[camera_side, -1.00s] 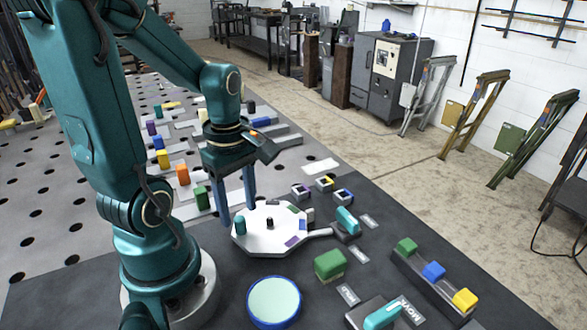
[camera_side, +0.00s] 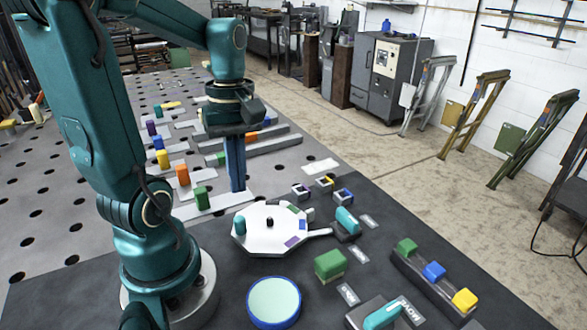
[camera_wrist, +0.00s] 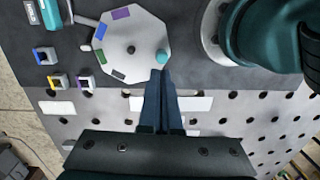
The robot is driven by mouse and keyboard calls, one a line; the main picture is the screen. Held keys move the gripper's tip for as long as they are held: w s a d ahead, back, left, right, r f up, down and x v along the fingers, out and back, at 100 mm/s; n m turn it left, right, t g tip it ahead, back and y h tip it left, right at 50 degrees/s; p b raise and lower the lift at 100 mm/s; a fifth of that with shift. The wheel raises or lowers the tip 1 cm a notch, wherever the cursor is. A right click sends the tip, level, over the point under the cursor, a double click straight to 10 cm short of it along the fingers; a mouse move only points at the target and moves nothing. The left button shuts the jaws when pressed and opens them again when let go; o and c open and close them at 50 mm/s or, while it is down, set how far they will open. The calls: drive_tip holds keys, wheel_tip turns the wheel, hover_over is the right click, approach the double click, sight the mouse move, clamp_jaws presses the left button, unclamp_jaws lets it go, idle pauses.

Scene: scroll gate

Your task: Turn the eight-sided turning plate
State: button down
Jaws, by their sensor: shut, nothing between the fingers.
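The eight-sided turning plate (camera_side: 262,240) is a white octagon lying flat on the dark mat, with a small black centre knob (camera_side: 270,222). A teal peg (camera_side: 240,225) stands near its left edge. Purple, blue and green patches mark its top, and a pale arm (camera_side: 318,233) sticks out at the right. My gripper (camera_side: 238,189) is shut and empty, pointing down beyond the plate's far left edge. In the wrist view the fingertips (camera_wrist: 163,72) appear close to the teal peg (camera_wrist: 162,57) at the rim of the plate (camera_wrist: 140,30); contact cannot be told.
A green block (camera_side: 330,264), a round pale-green disc with a blue rim (camera_side: 274,300) and teal levers (camera_side: 347,220) stand around the plate. Several small clips (camera_side: 324,184) sit behind it. Coloured blocks (camera_side: 202,197) stand on the perforated table. A three-block rack (camera_side: 434,271) is at right.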

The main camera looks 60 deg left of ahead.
sight(246, 217)
drive_tip(key=w+a+r+m+g+h, duration=0.2)
drive_tip(key=w+a+m+h, duration=0.1)
drive_tip(key=w+a+m, duration=0.4)
drive_tip(key=shift+n, duration=0.3)
drive_tip(key=x, duration=0.3)
drive_tip(key=s+a+x, duration=0.1)
drive_tip(key=x, duration=0.7)
drive_tip(key=shift+s+a+f, duration=0.15)
drive_tip(key=shift+s+a, duration=0.05)
drive_tip(key=shift+a, duration=0.2)
drive_tip(key=shift+s+d, duration=0.5)
drive_tip(key=shift+d, duration=0.25)
drive_tip(key=shift+s+d, duration=0.55)
drive_tip(key=shift+d, duration=0.2)
